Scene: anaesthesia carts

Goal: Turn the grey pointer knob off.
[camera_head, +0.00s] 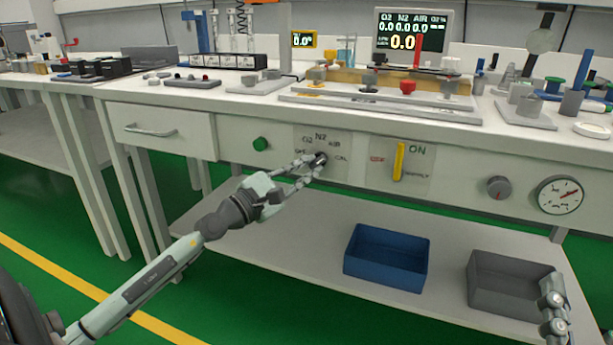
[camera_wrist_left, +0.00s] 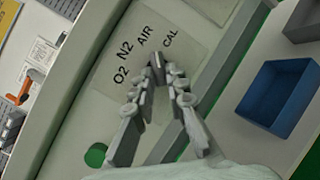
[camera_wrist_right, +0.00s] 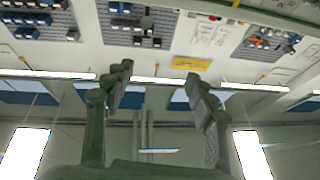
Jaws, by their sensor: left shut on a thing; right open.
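The grey pointer knob (camera_head: 320,158) sits on a pale panel on the bench front, ringed by labels O2, N2, AIR and CAL; a further label at its left is partly hidden by my fingers. My left gripper (camera_head: 311,163) reaches it from the lower left and is shut on it. In the left wrist view the knob (camera_wrist_left: 157,61) shows between the fingertips (camera_wrist_left: 161,72), its long side toward the AIR and CAL side; its exact setting is hard to tell. My right gripper (camera_head: 553,300) is open and empty at the lower right, away from the panel.
A green button (camera_head: 260,144) is left of the panel. A yellow lever (camera_head: 398,162) between OFF and ON, a round grey knob (camera_head: 498,187) and a gauge (camera_head: 560,195) are to the right. A blue bin (camera_head: 386,258) and a grey bin (camera_head: 505,288) stand on the shelf below.

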